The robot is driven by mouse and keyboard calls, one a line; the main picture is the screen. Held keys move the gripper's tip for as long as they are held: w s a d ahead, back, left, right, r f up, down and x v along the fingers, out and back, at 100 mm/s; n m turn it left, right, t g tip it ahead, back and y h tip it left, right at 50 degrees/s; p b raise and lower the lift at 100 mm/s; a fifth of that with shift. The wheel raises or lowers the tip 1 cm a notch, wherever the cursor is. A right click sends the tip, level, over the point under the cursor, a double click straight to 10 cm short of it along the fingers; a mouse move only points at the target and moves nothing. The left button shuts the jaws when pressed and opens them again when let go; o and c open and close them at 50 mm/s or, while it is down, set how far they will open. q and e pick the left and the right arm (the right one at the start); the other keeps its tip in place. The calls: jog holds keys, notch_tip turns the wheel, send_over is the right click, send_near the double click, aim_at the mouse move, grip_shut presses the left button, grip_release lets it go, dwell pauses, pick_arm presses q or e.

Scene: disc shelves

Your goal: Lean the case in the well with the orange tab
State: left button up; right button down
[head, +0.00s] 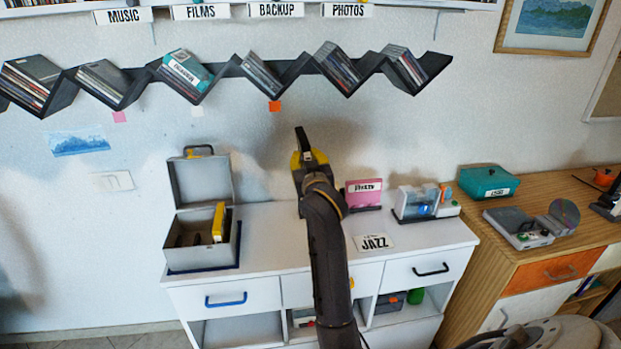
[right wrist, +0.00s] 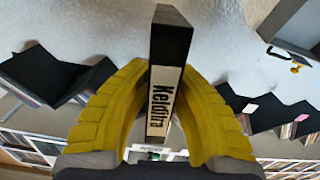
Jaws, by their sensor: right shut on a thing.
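My right gripper (head: 309,160) is shut on a dark case (head: 302,140), held upright above the white cabinet and below the zigzag shelf. In the right wrist view the case (right wrist: 157,100) stands between the yellow fingers, black with a white lettered spine label. The orange tab (head: 274,106) is on the wall under a V-shaped well (head: 278,90) of the black shelf. That well has several cases (head: 261,75) leaning on its left side; its right side looks bare. The held case is apart from the shelf, lower and to the right of the tab. My left gripper is not in view.
Other wells hold leaning cases, one with a teal box (head: 185,72). A pink tab (head: 119,117) and a pale tab mark other wells. On the cabinet stand an open grey box (head: 203,245), a pink case (head: 363,192) and a clear container (head: 417,202).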

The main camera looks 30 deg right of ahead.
jog(key=a+r+n, duration=0.3)
jog(key=a+r, duration=0.1)
jog(key=r, duration=0.8)
jog(key=a+r+n, duration=0.4)
jog(key=a+r, duration=0.1)
jog(key=r, duration=0.7)
jog(key=shift+n, duration=0.3)
jog(key=shift+a, duration=0.1)
jog(key=x, duration=1.4)
jog(key=shift+f, duration=0.25)
